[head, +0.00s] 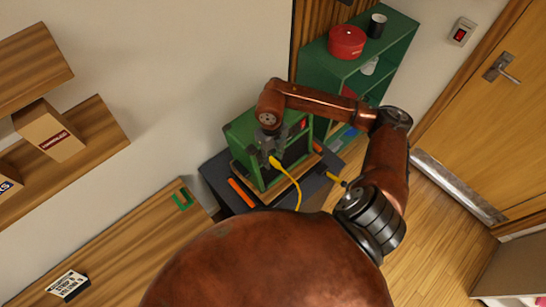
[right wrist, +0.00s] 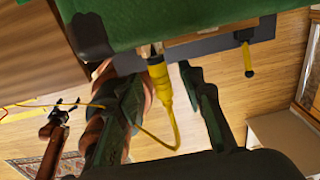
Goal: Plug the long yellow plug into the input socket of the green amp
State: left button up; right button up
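The green amp (head: 240,133) stands on a dark stand, its front turned to the right. My right gripper (head: 270,152) is at the amp's near side. The long yellow plug (head: 275,162) shows just below it, with its yellow cable hanging down. In the right wrist view, the plug (right wrist: 158,76) lies between the open fingers of the gripper (right wrist: 165,78), with a gap to the right finger. Its metal tip is against the green amp body (right wrist: 190,22); how deep it sits is hidden. My left gripper (right wrist: 62,108) is small and dark at the lower left there.
A black-and-yellow piece (head: 338,180) juts from the right edge of the dark stand (head: 215,178). Behind is a green shelf (head: 315,62) with a red round tin (head: 347,41) and a dark cup (head: 377,25). A wooden bench (head: 130,245) is at left; floor is clear toward the door.

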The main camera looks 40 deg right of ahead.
jog(key=shift+r, duration=0.1)
notch_tip(320, 180, up, 12)
jog(key=shift+w, duration=0.35)
